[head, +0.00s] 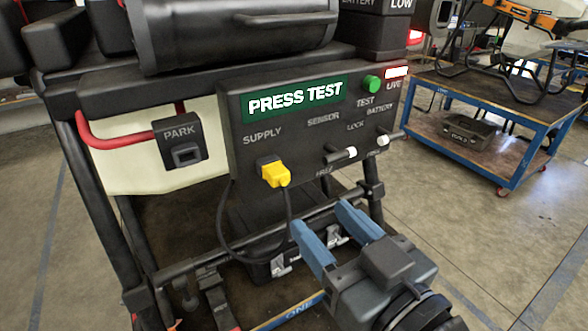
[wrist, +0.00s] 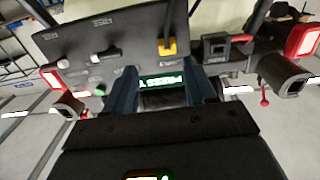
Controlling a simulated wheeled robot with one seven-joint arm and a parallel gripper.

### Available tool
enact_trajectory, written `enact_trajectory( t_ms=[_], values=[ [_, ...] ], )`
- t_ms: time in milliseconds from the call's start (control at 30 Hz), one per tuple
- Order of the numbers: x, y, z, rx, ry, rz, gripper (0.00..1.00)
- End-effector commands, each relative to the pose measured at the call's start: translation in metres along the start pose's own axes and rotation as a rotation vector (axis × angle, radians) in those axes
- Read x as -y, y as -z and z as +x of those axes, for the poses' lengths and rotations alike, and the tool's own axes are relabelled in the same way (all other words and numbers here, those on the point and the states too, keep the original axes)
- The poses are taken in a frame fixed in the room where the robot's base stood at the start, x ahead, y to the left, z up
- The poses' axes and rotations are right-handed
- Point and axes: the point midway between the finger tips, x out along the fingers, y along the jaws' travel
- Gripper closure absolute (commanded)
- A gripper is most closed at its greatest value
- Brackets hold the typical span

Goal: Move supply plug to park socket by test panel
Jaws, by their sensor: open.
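The yellow supply plug (head: 274,174) sits in the SUPPLY socket of the dark test panel (head: 250,158), with a black cable hanging from it. The black park socket (head: 180,143) is left of the panel, its opening empty. My gripper (head: 320,217) is open and empty, in front of the panel, below and right of the plug and not touching it.
The panel display (head: 295,98) reads PRESS TEST. A dark frame bar (head: 255,237) crosses below the plug. A blue cart (head: 500,130) stands at right.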

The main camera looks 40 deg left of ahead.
Motion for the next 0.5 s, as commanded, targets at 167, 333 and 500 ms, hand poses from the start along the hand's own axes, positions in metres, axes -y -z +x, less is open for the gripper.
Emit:
enact_trajectory(
  t_ms=[167,333,500],
  values=[
    [0.0085,0.0081,0.0082,-0.012,0.032,0.002,0.45],
    [0.0081,0.0077,0.0078,-0.012,0.030,0.002,0.45],
    [0.0080,0.0079,0.0094,-0.012,0.030,0.002,0.45]
  ],
)
